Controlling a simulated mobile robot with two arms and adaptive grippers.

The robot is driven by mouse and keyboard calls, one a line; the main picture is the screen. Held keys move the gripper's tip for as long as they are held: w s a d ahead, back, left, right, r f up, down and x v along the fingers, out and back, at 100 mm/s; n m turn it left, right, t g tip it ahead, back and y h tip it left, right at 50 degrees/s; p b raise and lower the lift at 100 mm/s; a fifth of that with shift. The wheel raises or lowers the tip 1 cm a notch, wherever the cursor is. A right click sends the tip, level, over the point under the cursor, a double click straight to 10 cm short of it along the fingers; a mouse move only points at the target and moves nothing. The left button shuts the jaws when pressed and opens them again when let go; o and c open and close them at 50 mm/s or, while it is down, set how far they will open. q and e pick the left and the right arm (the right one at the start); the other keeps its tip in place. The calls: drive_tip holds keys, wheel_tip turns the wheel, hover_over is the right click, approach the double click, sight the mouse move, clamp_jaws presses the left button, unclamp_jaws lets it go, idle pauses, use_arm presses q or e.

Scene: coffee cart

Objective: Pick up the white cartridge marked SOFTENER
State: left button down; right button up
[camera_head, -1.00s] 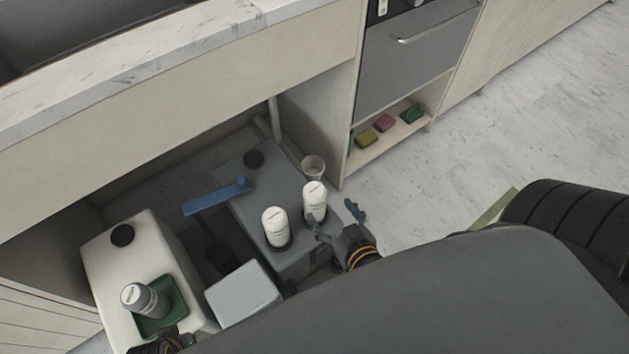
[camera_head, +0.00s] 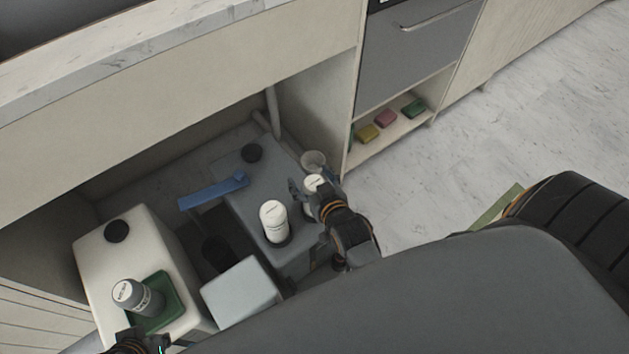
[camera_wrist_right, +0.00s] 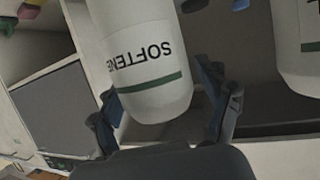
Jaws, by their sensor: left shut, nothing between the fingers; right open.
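The white cartridge marked SOFTENER (camera_wrist_right: 145,62) has a green band and fills the middle of the right wrist view, its lettering upside down. Its end lies between the fingers of my right gripper (camera_wrist_right: 167,105), which is open, one finger on each side. In the head view this cartridge (camera_head: 313,181) stands on the grey unit, partly hidden by my right gripper (camera_head: 312,190). A second white cartridge (camera_head: 273,222) stands to its left; its label is not readable there. My left gripper (camera_head: 146,345) is shut and empty at the bottom left, mostly cut off.
A grey cartridge (camera_head: 139,298) leans in a green tray (camera_head: 166,314) on a white tank (camera_head: 90,255). A blue lever (camera_head: 212,191) and a black cap (camera_head: 251,153) are on the grey unit (camera_head: 250,182). A cup (camera_head: 313,159) stands behind the cartridge. Cabinet walls and counter enclose the space.

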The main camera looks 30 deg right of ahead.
drive_tip(key=shift+w+d+f, duration=0.1)
drive_tip(key=shift+w+f, duration=0.15)
drive_tip(key=shift+w, duration=0.35)
clamp_jaws()
drive_tip(key=shift+r, duration=0.1)
